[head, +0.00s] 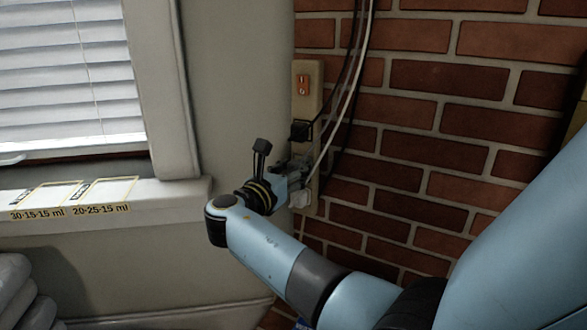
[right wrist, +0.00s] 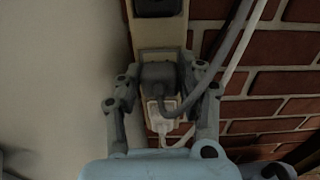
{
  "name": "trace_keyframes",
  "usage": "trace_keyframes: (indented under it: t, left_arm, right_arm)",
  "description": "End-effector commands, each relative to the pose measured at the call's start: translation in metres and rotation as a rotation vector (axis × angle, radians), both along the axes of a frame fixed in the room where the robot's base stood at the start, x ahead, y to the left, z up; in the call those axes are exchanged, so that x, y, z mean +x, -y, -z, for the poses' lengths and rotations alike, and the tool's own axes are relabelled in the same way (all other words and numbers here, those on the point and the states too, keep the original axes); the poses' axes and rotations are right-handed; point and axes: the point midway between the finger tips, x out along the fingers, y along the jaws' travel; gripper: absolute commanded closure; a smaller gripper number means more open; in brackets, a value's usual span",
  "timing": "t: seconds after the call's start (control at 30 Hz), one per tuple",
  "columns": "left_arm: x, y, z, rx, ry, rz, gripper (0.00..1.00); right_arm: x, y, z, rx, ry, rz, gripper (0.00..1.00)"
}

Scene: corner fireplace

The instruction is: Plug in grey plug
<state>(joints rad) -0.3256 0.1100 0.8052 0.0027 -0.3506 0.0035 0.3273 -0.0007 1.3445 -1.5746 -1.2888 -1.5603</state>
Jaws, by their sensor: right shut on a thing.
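A beige power strip (head: 309,82) runs down the wall corner, with a red switch near its top. My right gripper (head: 294,167) is at the strip, between a black plug (head: 300,130) above and a white plug (head: 300,198) below. In the right wrist view its fingers are shut on the grey plug (right wrist: 159,76), one on each side. The plug is in front of the strip's face, in line with the row of plugs. Whether its pins are in a socket cannot be told. In the head view the gripper largely hides it. My left gripper is not in view.
A grey cable (right wrist: 236,62) leaves the grey plug toward the upper right, beside a white cable (right wrist: 232,66). A brick wall (head: 440,110) stands right of the strip. A window sill (head: 170,192) with yellow-framed labels is at the left.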

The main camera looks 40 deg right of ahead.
Motion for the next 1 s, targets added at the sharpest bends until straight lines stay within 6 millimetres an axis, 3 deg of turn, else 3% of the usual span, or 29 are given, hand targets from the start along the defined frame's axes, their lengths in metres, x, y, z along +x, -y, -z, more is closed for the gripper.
trace_keyframes:
  t: [0.6,0.63,0.83,1.0]
  left_arm:
    - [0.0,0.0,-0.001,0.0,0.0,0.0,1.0]
    - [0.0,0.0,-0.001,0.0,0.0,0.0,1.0]
    - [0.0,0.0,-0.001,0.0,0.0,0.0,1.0]
    - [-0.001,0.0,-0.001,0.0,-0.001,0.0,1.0]
  right_arm:
    - [0.003,0.011,0.0,0.0,-0.001,-0.001,0.9]
    - [0.003,0.011,0.0,0.0,-0.001,-0.001,0.61]
    - [0.003,0.011,0.0,0.0,0.0,-0.001,0.35]
    - [0.003,0.01,0.0,0.0,0.0,0.0,0.35]
